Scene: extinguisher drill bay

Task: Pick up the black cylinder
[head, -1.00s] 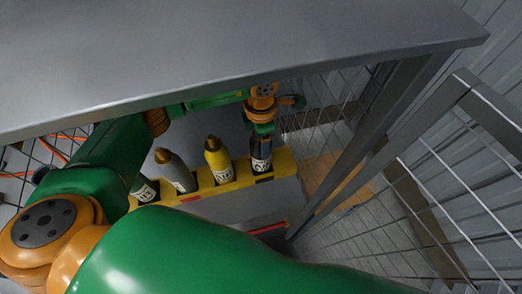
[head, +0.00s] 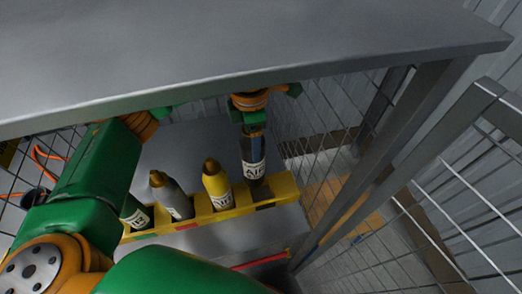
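The black cylinder (head: 251,147) has a white label reading "AIR" and stands roughly upright at the right end of the yellow rack (head: 283,187). My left gripper (head: 250,131) is at its top and appears shut on it, below the table edge. The cylinder sits higher than the bottles beside it. Its lower end is at the rack's rear edge, and I cannot tell whether it is fully clear of the slot. The fingers are small and partly hidden by the wrist. My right gripper is not in view.
A yellow cylinder (head: 216,183), a grey one (head: 172,194) and a dark green one (head: 134,212) stand in the rack to the left. A grey tabletop (head: 240,50) overhangs the rack. A metal post (head: 385,150) and mesh fencing (head: 450,215) are at right.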

